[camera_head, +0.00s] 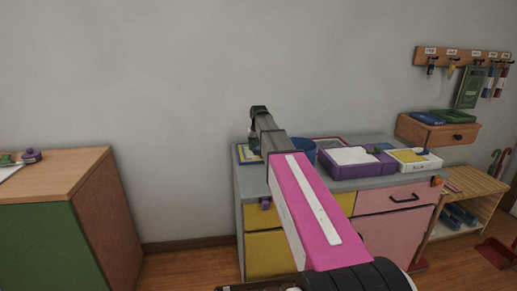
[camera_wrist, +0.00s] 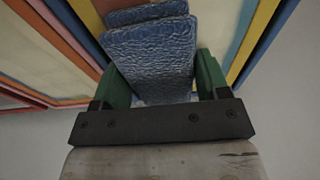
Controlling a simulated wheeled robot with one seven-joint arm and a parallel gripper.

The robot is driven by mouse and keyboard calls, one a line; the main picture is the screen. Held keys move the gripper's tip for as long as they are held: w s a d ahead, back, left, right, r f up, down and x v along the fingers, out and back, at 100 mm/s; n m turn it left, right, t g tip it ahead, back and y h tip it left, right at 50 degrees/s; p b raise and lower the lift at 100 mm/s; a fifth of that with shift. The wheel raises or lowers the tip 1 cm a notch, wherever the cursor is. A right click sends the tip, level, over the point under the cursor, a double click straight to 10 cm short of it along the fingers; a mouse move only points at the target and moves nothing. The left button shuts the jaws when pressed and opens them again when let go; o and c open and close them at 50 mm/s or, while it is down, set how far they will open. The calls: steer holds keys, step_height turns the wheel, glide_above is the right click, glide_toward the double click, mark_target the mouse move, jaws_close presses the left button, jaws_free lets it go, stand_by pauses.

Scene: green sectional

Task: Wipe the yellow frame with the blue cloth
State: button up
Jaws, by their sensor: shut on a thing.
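My gripper (camera_wrist: 161,82) has green fingers and is shut on the blue cloth (camera_wrist: 150,48), a crinkled folded pad that sticks out beyond the fingers. In the wrist view the cloth lies over or just above nested coloured borders with cream panels. A yellow strip, probably the yellow frame (camera_wrist: 243,42), runs along the right of the cloth, beside orange and blue strips. Whether the cloth touches it I cannot tell. In the head view a frame with a yellowish edge (camera_head: 242,154) shows at the cabinet top's left end, partly behind my arm, which hides the gripper's fingers and the cloth.
The grey cabinet top (camera_head: 348,185) also bears a blue round container (camera_head: 303,146), a red-edged frame (camera_head: 329,142), a purple tray (camera_head: 345,172) and a white box (camera_head: 414,168). A wall shelf (camera_head: 437,131) is at right. A wood-topped green cabinet (camera_head: 70,175) is at left, with open floor between.

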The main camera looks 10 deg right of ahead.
mark_target(259, 148)
steer(key=shift+w, duration=0.65)
steer(key=shift+s+r, duration=0.1)
steer(key=shift+s, duration=2.15)
steer(key=shift+w, duration=2.25)
steer(key=shift+s, duration=1.2)
steer(key=shift+r, duration=4.45)
